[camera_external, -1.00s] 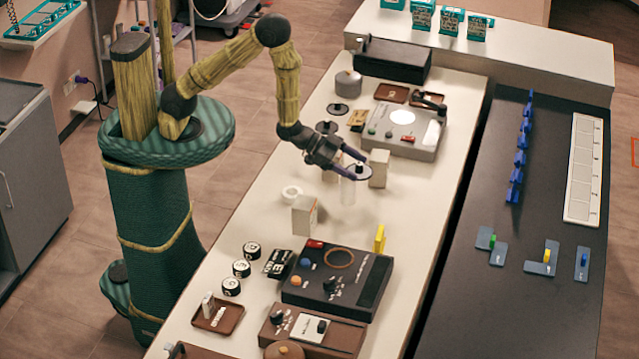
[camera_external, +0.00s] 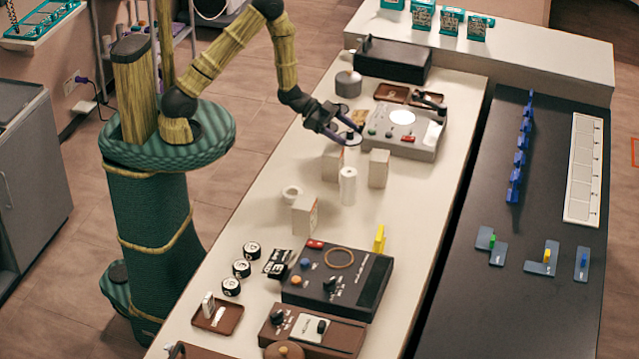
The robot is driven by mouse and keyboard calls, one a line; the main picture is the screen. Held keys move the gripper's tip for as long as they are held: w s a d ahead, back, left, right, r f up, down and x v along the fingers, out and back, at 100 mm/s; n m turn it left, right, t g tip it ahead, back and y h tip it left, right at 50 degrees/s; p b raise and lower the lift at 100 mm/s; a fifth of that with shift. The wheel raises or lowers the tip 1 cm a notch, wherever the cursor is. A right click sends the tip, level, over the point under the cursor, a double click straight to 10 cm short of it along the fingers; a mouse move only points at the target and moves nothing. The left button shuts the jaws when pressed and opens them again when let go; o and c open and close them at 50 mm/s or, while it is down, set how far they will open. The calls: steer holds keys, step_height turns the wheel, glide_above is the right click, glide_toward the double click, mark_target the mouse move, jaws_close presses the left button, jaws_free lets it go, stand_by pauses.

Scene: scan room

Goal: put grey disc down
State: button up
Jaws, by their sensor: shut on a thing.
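My gripper (camera_external: 352,136) is shut on the grey disc (camera_external: 355,142). It holds the disc out over the light table, near the front left corner of the grey device with the round white lamp. A pale shape shows just under the disc, and I cannot tell what it is. A white cylinder (camera_external: 348,188) stands upright on the table in front of the disc, apart from it. The spot where dark discs lay is largely hidden by my gripper.
Pale boxes stand close by, at the left (camera_external: 332,165), right (camera_external: 378,168) and front (camera_external: 304,215). A grey lamp device (camera_external: 400,145) is just right of the gripper. A grey round pot (camera_external: 348,84) stands behind. Bare table (camera_external: 400,215) lies at the front right.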

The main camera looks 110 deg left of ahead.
steer(key=s+a+f+m+h, duration=0.1)
steer(key=s+a, duration=0.8)
steer(key=s, duration=0.4)
steer(key=shift+s+f+b, duration=0.2)
steer(key=shift+s+b, duration=0.15)
steer(key=shift+b, duration=0.05)
glide_above(312, 143)
steer(key=shift+d+f, duration=0.1)
steer(key=shift+f, duration=2.85)
steer(key=shift+f+p, duration=0.3)
steer(key=shift+f, duration=1.6)
